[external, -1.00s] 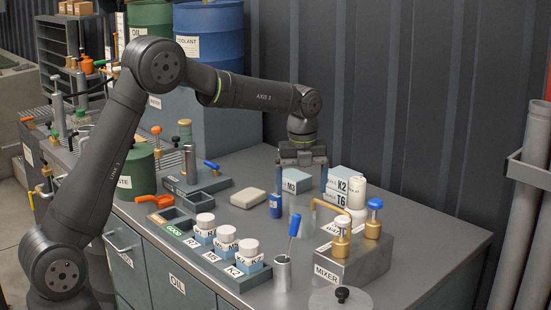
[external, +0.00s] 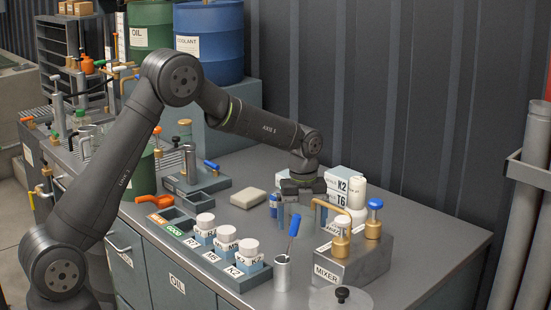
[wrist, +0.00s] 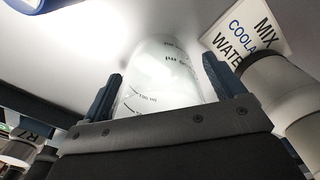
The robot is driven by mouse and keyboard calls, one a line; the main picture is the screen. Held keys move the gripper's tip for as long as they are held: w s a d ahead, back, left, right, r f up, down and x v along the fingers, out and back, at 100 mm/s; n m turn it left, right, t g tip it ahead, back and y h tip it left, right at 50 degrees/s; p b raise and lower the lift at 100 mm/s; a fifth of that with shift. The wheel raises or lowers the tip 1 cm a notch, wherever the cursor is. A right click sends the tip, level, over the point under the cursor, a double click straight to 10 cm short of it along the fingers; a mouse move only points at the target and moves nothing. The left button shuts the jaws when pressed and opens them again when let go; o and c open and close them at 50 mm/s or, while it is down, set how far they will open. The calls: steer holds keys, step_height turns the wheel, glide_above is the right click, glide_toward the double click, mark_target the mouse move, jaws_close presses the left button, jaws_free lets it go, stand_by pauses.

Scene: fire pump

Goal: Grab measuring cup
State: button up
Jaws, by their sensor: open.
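The measuring cup (wrist: 160,90) is clear, with dark printed graduation marks, and shows in the wrist view between my two blue fingers. My gripper (wrist: 163,88) is open, with one finger on each side of the cup; I cannot tell whether either finger touches it. In the external view my gripper (external: 296,214) is low over the bench beside the mixer, and the cup is hard to make out there behind the fingers.
The mixer block (external: 346,262) with brass fittings stands close on the right. White K2 and T6 containers (external: 345,188) are behind it. Lidded jars (external: 226,240) stand in front, and a beige block (external: 248,198) lies left.

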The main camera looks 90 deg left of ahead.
steer(key=c, duration=1.1)
steer(key=shift+o, duration=0.2)
